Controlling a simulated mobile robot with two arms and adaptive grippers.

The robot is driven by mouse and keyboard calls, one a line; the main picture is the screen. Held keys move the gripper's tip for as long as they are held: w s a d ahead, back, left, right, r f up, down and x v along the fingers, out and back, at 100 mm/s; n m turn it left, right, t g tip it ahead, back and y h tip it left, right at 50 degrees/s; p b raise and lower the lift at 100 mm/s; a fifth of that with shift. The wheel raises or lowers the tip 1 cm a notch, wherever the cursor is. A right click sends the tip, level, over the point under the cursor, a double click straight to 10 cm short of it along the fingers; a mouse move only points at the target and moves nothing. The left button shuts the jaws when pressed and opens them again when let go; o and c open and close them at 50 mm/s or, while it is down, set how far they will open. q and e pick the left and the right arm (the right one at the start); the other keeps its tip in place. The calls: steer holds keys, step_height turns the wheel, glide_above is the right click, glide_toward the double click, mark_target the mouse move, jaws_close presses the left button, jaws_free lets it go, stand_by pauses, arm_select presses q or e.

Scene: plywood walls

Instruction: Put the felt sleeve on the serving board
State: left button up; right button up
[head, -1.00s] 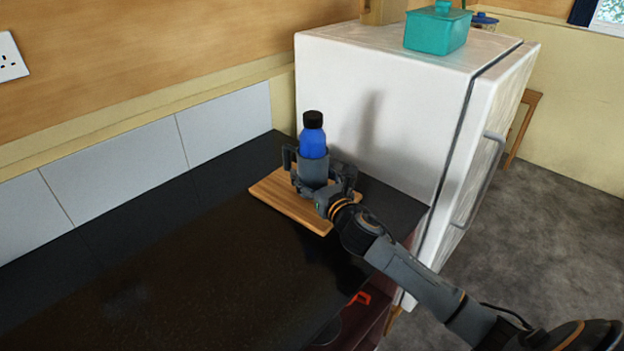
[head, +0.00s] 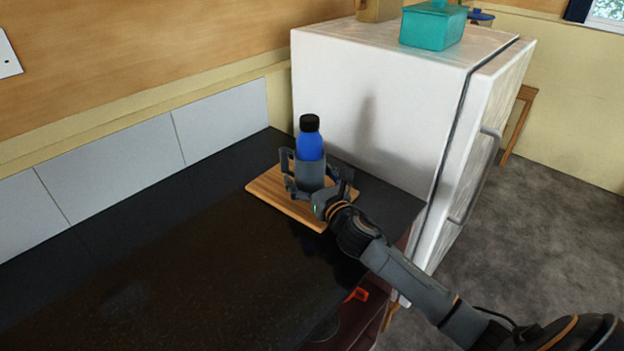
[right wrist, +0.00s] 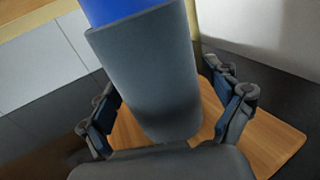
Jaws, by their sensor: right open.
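The felt sleeve (head: 311,176) is a grey cylinder around the lower part of a blue bottle (head: 309,146) with a black cap. It stands upright over the wooden serving board (head: 266,188) and appears to rest on it. In the right wrist view the sleeve (right wrist: 155,75) fills the middle, with the board (right wrist: 262,140) beneath. My right gripper (head: 315,168) is open, with a finger on either side of the sleeve. In the right wrist view a gap shows between each finger and the sleeve. My left gripper is not in view.
The board lies on a dark countertop (head: 170,240), close to a white fridge (head: 375,100). A teal container (head: 433,27) stands on the fridge. White tiles (head: 120,160) line the wall behind. The counter left of the board is clear.

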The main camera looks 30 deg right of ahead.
steer(key=s, duration=0.6)
steer(key=s+b, duration=0.1)
steer(key=s, duration=0.5)
steer(key=shift+a+r, duration=0.1)
steer(key=shift+a, duration=0.1)
steer(key=shift+s, duration=0.1)
